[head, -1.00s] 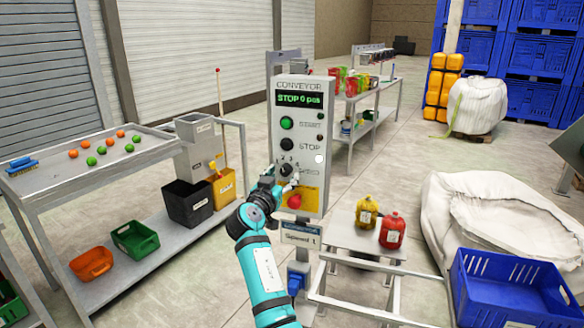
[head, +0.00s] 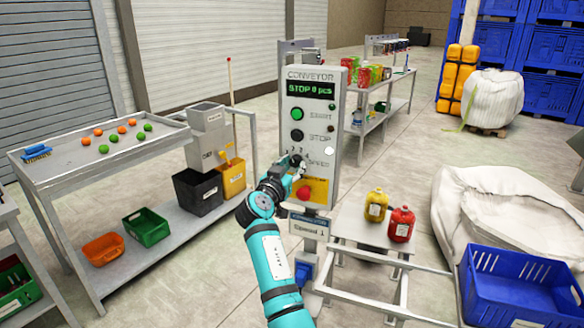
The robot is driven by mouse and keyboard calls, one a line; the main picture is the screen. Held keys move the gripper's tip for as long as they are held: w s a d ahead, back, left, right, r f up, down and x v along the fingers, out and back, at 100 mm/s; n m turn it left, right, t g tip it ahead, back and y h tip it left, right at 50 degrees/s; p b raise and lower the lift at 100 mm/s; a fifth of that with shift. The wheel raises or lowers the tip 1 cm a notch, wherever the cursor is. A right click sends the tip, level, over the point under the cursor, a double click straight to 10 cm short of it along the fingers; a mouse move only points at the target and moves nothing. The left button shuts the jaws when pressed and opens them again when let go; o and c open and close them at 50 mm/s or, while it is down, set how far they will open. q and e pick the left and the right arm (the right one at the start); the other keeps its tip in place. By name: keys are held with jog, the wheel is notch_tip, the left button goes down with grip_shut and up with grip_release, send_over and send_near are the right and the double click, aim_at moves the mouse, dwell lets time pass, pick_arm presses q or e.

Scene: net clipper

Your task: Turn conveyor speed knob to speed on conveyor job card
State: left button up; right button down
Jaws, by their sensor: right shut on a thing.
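The grey conveyor control panel (head: 326,132) stands upright in the middle, its display (head: 309,89) reading "STOP 0 pcs". The dark speed knob (head: 297,161) is low on its face, below the green start button (head: 297,114) and the black stop button (head: 297,135). The conveyor job card (head: 309,229) under the panel seems to read "Speed 1". My right gripper (head: 292,170) is at the knob from the lower left, shut on it. Its fingers partly cover the knob and scale, so I cannot tell the knob's setting. My left gripper is out of view.
A red emergency button (head: 304,192) on a yellow plate sits just below the gripper. A steel table (head: 95,165) with colored balls stands at left. Yellow (head: 376,206) and red (head: 401,224) jugs and a blue crate (head: 524,290) are at right.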

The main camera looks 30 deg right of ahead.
jog(key=shift+n+b, duration=0.45)
jog(key=shift+n, duration=0.25)
jog(key=shift+n+b, duration=0.3)
jog(key=shift+n, duration=0.8)
jog(key=shift+r+n, duration=0.15)
jog(key=shift+n, duration=0.95)
jog(key=shift+r+n, duration=0.1)
jog(key=shift+n, duration=1)
jog(key=c, duration=1.3)
grip_release()
jog(key=o, duration=0.3)
jog(key=shift+f, duration=0.1)
jog(key=shift+o, duration=0.2)
jog(key=shift+s, duration=0.1)
jog(key=v, duration=1.2)
